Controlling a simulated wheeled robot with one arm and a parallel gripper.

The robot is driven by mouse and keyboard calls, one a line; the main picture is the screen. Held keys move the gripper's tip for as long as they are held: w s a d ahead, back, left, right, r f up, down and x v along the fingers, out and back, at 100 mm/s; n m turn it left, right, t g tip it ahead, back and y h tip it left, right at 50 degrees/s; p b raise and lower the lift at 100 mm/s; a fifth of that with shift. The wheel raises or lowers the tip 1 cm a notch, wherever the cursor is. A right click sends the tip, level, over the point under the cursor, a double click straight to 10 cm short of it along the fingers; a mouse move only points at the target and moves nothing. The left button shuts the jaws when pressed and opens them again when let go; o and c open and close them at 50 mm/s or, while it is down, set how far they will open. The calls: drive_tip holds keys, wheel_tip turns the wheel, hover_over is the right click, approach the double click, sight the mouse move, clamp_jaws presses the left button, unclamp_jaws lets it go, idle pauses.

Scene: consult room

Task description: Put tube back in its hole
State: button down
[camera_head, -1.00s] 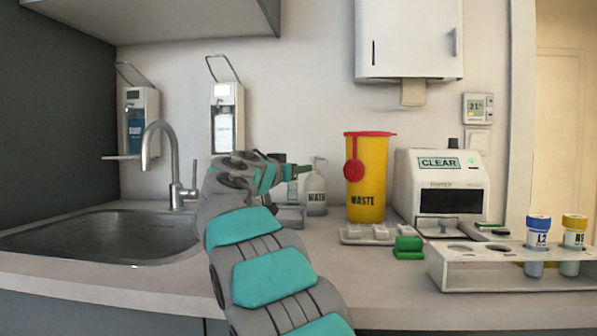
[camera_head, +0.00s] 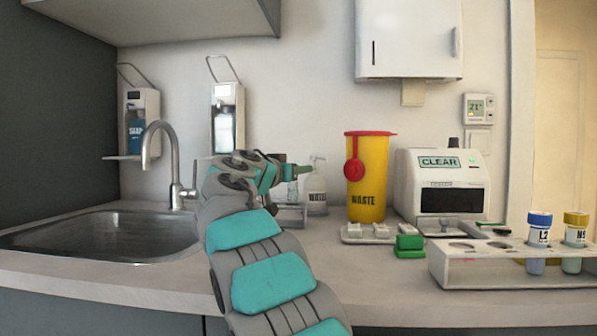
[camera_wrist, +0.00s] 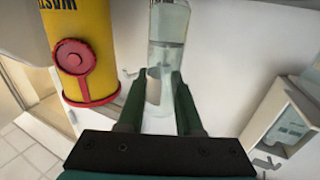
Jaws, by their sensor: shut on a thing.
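The white tube rack (camera_head: 475,279) stands on the counter at the right in the head view. It holds a blue-capped tube (camera_head: 538,240) marked L2 and a yellow-capped tube (camera_head: 574,240). The holes in its left part (camera_head: 462,246) look empty. My gripper (camera_head: 306,170) is far left of the rack, raised near the back wall. In the wrist view, its two green fingers (camera_wrist: 156,82) are shut on a pale, tube-like thing (camera_wrist: 153,92). That thing is small and partly hidden, and I cannot make out its cap or label.
A yellow waste bin (camera_head: 367,190), a white analyser (camera_head: 440,185) and a green block (camera_head: 409,246) stand between my gripper and the rack. A clear bottle (camera_head: 316,192) is close to my gripper. The sink (camera_head: 110,235) is at the left. The front counter is clear.

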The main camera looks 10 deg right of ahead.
drive_tip(key=shift+f+b, duration=1)
drive_tip(key=shift+b, duration=0.25)
drive_tip(key=shift+f, duration=0.3)
drive_tip(key=shift+r, duration=0.1)
drive_tip(key=shift+r+p, duration=1.5)
drive_tip(key=shift+r, duration=1)
